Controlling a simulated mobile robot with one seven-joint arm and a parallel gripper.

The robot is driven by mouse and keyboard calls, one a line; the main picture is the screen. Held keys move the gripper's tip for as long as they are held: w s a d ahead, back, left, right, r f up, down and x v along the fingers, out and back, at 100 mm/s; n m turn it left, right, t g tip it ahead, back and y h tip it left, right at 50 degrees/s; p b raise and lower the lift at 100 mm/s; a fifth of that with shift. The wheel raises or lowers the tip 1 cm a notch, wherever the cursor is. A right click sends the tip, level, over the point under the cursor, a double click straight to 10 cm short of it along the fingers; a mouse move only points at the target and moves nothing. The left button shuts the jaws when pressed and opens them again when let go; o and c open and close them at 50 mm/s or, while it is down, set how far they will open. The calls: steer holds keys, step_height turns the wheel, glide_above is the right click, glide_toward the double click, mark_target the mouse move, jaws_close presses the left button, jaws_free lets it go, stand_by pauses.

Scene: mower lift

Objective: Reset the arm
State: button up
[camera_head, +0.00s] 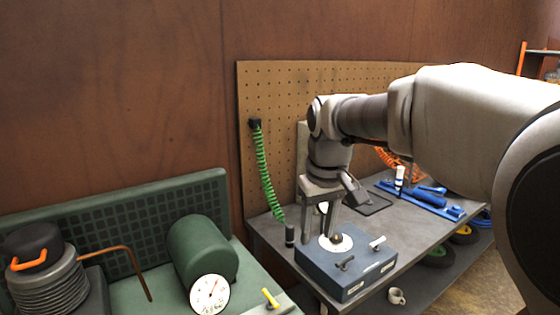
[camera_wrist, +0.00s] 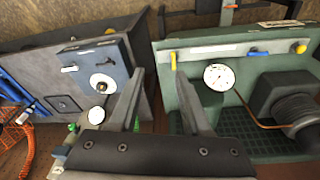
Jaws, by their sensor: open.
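My arm reaches in from the right in the head view and bends down to my gripper (camera_head: 320,230).
Left of the bench (camera_head: 405,235) stands a green unit (camera_head: 132,281) with a cylinder (camera_head: 203,246), a white gauge (camera_head: 210,294) and a copper pipe (camera_head: 125,250). A green coiled hose (camera_head: 265,178) hangs by the pegboard (camera_head: 275,90). Blue tools (camera_head: 425,199) lie at the bench's back right.

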steer(key=s+d+f+m+t, duration=0.1)
steer(key=s+d+m, duration=0.1)
steer(key=s, duration=0.8)
steer(key=s+d+f+m+t, duration=0.2)
steer(key=s+d, duration=0.2)
steer(key=s, duration=0.6)
steer(key=shift+s+d+f, duration=0.3)
steer(key=shift+s+d, duration=0.1)
steer(key=shift+o, duration=0.4)
